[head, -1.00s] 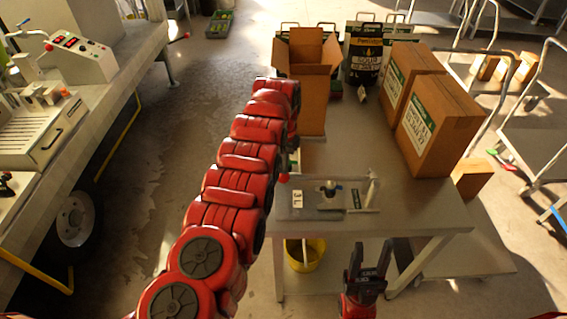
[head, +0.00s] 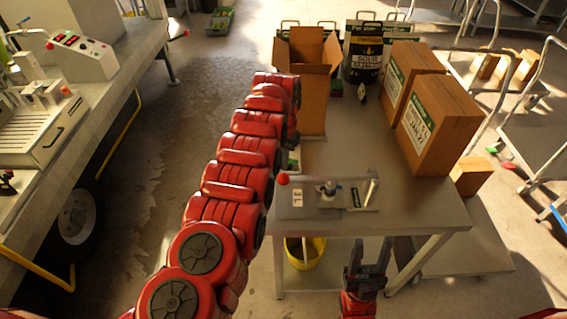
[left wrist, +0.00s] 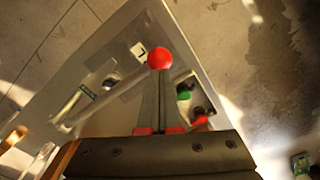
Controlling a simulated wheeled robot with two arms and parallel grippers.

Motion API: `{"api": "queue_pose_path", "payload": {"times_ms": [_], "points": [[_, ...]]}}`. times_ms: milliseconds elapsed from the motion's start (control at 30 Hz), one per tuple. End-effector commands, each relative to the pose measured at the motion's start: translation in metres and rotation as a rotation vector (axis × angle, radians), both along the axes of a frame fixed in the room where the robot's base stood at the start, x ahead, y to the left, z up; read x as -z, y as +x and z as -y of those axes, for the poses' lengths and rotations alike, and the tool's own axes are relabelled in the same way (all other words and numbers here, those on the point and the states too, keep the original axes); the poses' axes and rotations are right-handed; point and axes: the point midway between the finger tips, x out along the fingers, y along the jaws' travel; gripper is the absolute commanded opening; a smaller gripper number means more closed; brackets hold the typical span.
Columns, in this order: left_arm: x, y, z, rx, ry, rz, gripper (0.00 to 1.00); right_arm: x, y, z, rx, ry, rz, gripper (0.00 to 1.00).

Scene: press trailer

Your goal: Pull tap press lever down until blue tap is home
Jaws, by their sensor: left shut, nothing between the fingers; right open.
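A red ball knob (head: 283,179) stands at the left end of the tap press (head: 312,199) on the bench. In the left wrist view the red knob (left wrist: 160,59) appears at the tips of my left gripper (left wrist: 158,75). The fingers are shut with nothing between them; whether they touch the knob I cannot tell. In the head view my left arm hides that gripper. A small tap with a bit of blue (head: 329,188) sits mid-press; how far in it is I cannot tell. My right gripper (head: 368,252) is open and empty in front of the bench.
A metal bench (head: 420,205) carries the press. An open cardboard box (head: 312,105) and closed cartons (head: 438,122) stand on it behind. A yellow bucket (head: 305,252) is below.

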Motion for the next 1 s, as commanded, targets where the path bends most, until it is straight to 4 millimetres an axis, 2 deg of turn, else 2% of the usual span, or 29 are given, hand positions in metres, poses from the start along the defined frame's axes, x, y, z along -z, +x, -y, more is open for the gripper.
{"api": "queue_pose_path", "payload": {"times_ms": [33, 167, 500, 600, 1000], "points": [[-0.011, 0.0, 0.0, 0.0, -0.001, 0.002, 0.0, -0.006, 0.0, 0.0, 0.0, 0.0, 0.0, 0.5], [-0.029, 0.0, 0.001, 0.001, -0.001, 0.003, 0.0, -0.014, 0.0, 0.0, 0.0, 0.0, 0.0, 0.5], [-0.067, 0.0, 0.0, 0.0, -0.001, 0.0, 0.0, -0.009, 0.0, 0.0, 0.0, 0.0, 0.0, 0.5], [-0.072, 0.0, 0.0, 0.0, -0.001, 0.0, 0.0, -0.009, 0.0, 0.0, 0.0, 0.0, 0.0, 0.5], [-0.071, 0.001, 0.0, 0.0, 0.0, 0.002, 0.0, -0.009, 0.0, 0.0, 0.0, 0.0, 0.0, 0.5]]}}
